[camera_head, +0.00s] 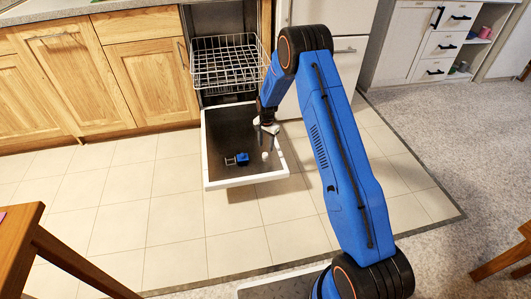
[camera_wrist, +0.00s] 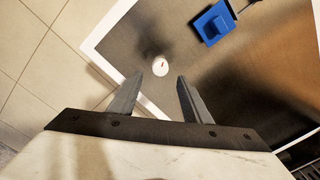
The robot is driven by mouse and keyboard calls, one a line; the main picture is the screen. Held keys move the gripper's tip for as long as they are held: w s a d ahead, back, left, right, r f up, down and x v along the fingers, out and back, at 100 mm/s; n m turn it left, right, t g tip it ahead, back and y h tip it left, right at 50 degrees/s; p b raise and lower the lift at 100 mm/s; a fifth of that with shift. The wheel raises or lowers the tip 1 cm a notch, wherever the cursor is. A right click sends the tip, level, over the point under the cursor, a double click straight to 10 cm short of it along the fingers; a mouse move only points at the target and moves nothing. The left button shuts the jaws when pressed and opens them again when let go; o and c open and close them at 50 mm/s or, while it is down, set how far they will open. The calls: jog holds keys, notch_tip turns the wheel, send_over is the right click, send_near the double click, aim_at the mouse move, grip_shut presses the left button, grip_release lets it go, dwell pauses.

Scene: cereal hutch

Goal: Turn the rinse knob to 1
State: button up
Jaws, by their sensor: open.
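The rinse knob (camera_wrist: 160,67) is a small round white dial with a red mark, on the dark inner face of the open dishwasher door. The red mark slants slightly toward the upper right in the wrist view; its numbers are too small to read. In the head view the knob (camera_head: 265,155) is a white dot just below my gripper (camera_head: 266,137). In the wrist view my gripper (camera_wrist: 160,83) is open and empty, with the knob just beyond and between its fingertips. I cannot tell the remaining height above it.
The dishwasher door (camera_head: 229,178) lies folded down with a white rim. A blue part (camera_head: 242,158), also in the wrist view (camera_wrist: 213,23), sits beside the knob. A wire rack (camera_head: 225,65) stands out above the door. Tiled floor lies open in front.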

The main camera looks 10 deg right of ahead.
aim_at(265, 154)
notch_tip(265, 154, down, 6)
jog(key=shift+w, duration=0.1)
dwell(0.4)
jog(key=c, duration=1)
